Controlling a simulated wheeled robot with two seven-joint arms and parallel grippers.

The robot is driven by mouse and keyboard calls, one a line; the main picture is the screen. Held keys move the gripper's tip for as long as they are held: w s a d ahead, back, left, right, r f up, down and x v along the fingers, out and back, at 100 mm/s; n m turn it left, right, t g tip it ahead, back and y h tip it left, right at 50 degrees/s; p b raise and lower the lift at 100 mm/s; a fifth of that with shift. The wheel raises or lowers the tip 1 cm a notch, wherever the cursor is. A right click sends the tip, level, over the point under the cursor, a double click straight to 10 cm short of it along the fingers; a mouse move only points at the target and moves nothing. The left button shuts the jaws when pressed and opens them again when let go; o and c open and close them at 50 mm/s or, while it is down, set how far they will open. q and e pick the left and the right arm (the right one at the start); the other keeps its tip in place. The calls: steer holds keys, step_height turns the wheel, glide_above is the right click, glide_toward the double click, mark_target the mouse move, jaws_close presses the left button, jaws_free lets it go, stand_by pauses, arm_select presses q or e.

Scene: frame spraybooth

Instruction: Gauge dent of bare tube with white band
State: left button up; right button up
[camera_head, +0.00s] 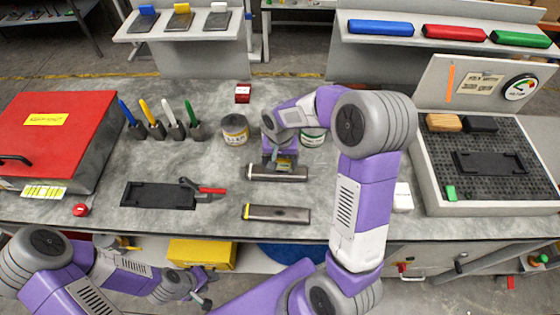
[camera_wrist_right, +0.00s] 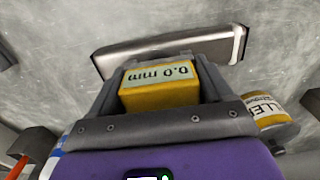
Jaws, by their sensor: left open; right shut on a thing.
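The bare grey tube with a white band (camera_head: 290,174) lies on the bench, its band at the left end; it also shows in the right wrist view (camera_wrist_right: 165,52). My right gripper (camera_head: 281,163) is shut on a yellow gauge (camera_wrist_right: 160,94) and holds it over or against the tube's middle. The gauge's display reads 0.0 mm, upside down in the wrist view. I cannot tell whether gauge and tube touch, and the jaws hide part of the tube. My left gripper (camera_head: 207,287) is open and empty in front of the bench.
A similar tube with a yellow band (camera_head: 277,214) lies nearer the front edge. A black tray (camera_head: 158,195) with a red-handled tool (camera_head: 205,189) is left. Cans (camera_head: 235,130) stand behind, a red booth (camera_head: 45,130) far left, a perforated bed (camera_head: 485,185) right.

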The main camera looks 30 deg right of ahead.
steer(key=shift+f+b, duration=0.5)
steer(key=shift+f, duration=0.15)
steer(key=o, duration=1.2)
steer(key=shift+c, duration=0.2)
steer(key=shift+r+p, duration=0.7)
steer(key=shift+r, duration=3.15)
